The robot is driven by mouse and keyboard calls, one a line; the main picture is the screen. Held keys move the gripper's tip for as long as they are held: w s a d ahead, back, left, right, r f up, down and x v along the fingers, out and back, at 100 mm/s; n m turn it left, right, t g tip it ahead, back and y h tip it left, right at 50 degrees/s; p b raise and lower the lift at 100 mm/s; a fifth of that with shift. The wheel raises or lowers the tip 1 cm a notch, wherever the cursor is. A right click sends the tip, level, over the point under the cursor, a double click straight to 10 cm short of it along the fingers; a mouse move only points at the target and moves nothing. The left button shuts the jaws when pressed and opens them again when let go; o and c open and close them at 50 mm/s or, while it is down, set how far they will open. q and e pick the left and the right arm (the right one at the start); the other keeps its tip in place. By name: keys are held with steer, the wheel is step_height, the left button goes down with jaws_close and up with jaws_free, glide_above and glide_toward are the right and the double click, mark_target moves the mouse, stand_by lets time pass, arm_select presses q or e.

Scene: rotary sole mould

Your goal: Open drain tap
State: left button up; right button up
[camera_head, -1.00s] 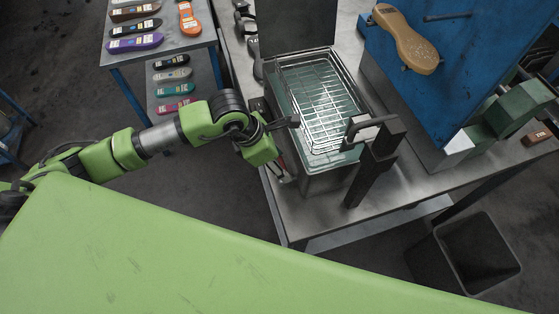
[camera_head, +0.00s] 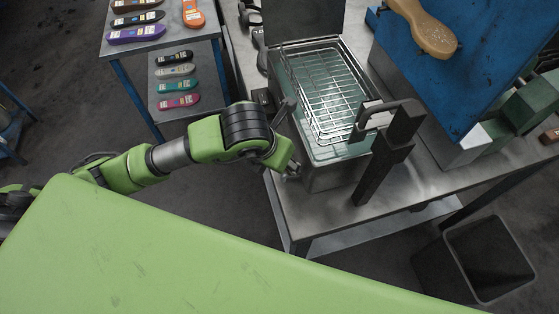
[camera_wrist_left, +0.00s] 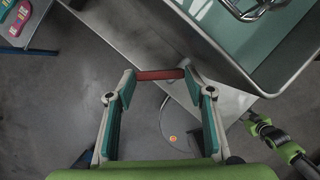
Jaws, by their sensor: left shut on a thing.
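The drain tap's red handle (camera_wrist_left: 157,75) shows in the left wrist view as a short bar beside the tank's lower wall. My left gripper (camera_wrist_left: 159,73) is shut on this handle, with one fingertip at each end of the bar. The steel tank (camera_head: 335,177) with greenish liquid and a wire basket (camera_head: 324,92) stands on the metal bench. In the head view my left gripper (camera_head: 292,169) is at the tank's near left corner, where the arm hides the tap. The tap's body is not clearly seen. My right gripper is not in view.
A dark upright bracket (camera_head: 384,160) stands at the tank's right front. A blue machine panel (camera_head: 470,75) with a tan sole (camera_head: 428,30) is further right. A black bin (camera_head: 470,265) stands on the floor. A rack of coloured soles (camera_head: 135,35) is at the left.

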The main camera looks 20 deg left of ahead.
arm_select(q)
steer(key=n, duration=0.1)
steer(key=n+y, duration=0.1)
steer(key=shift+s+d+n+b, duration=0.15)
steer(key=shift+s+n+b, duration=0.15)
steer(key=shift+s+n, duration=0.1)
steer(key=shift+s+d+r+n+y+p, duration=0.15)
steer(key=shift+n+y+p, duration=0.25)
steer(key=shift+n, duration=0.6)
steer(key=shift+s+n+p, duration=0.15)
steer(key=shift+n+p, duration=0.15)
steer(key=shift+n, duration=0.3)
steer(key=shift+y, duration=0.3)
steer(key=o, duration=1.1)
